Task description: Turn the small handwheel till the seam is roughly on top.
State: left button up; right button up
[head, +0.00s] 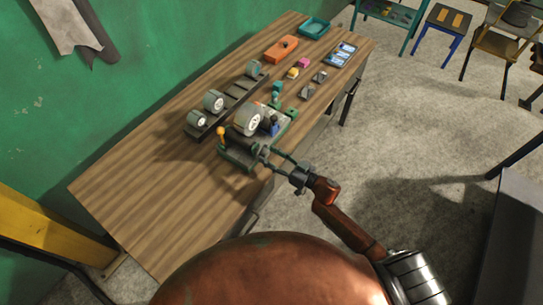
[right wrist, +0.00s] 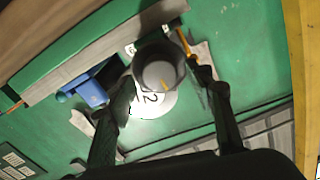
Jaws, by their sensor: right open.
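In the right wrist view a round grey knob (right wrist: 158,74) with a short yellow mark lies between my fingers; I take it to be the small handwheel. A grey cylinder with a pale end face (head: 249,121) sits on the fixture. I cannot make out its seam. My left gripper is out of view.
A rack with several grey rollers (head: 213,101) lies behind. An orange box (head: 281,49) and a teal tray (head: 314,27) stand farther back. The wooden table (head: 140,180) is clear at the near left.

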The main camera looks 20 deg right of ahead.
jog(key=c, duration=1.1)
